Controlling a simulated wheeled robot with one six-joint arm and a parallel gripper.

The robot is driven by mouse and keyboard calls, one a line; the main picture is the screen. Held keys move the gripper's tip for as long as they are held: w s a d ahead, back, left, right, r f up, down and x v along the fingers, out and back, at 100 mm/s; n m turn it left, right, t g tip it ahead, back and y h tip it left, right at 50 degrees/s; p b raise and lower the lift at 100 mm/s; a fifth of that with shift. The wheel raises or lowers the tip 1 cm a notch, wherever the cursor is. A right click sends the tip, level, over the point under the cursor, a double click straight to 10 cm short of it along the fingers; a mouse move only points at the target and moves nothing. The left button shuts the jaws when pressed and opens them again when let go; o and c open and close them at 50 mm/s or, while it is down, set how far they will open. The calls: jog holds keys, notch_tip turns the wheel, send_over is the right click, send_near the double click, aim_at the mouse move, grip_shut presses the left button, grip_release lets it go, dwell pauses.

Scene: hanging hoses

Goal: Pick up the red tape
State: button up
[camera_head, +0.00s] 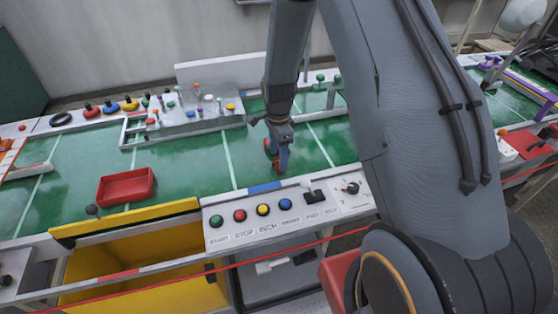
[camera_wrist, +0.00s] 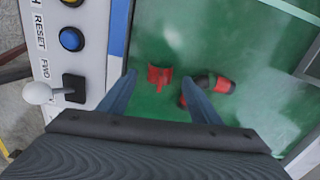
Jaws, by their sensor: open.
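Two small red things lie on the green bench top in the wrist view. An all-red piece (camera_wrist: 160,74), which looks like the red tape, shows between and just beyond my fingertips. A red and black rounded thing (camera_wrist: 222,85) lies to its right, partly hidden by my right finger. My gripper (camera_wrist: 160,86) is open, with nothing held between its fingers. In the head view my gripper (camera_head: 279,150) is low over the bench behind the control panel, and red (camera_head: 268,146) shows beside it. I cannot tell whether it touches either thing.
A white control panel (camera_head: 232,236) with coloured buttons and a lever edges the bench; its white knob (camera_wrist: 37,93) shows at left in the wrist view. A red tray (camera_head: 126,198) sits on the left. A raised rack (camera_head: 186,128) stands behind. Green bench between them is clear.

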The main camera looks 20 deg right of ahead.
jog(key=shift+f, duration=0.55)
jog(key=c, duration=1.1)
jog(key=shift+r, duration=0.2)
notch_tip(320, 180, up, 10)
jog(key=b, duration=0.2)
jog(key=shift+f+b, duration=0.15)
jog(key=shift+b, duration=0.25)
jog(key=o, duration=0.5)
jog(key=shift+c, duration=0.2)
jog(key=c, duration=0.5)
jog(key=shift+c, duration=0.2)
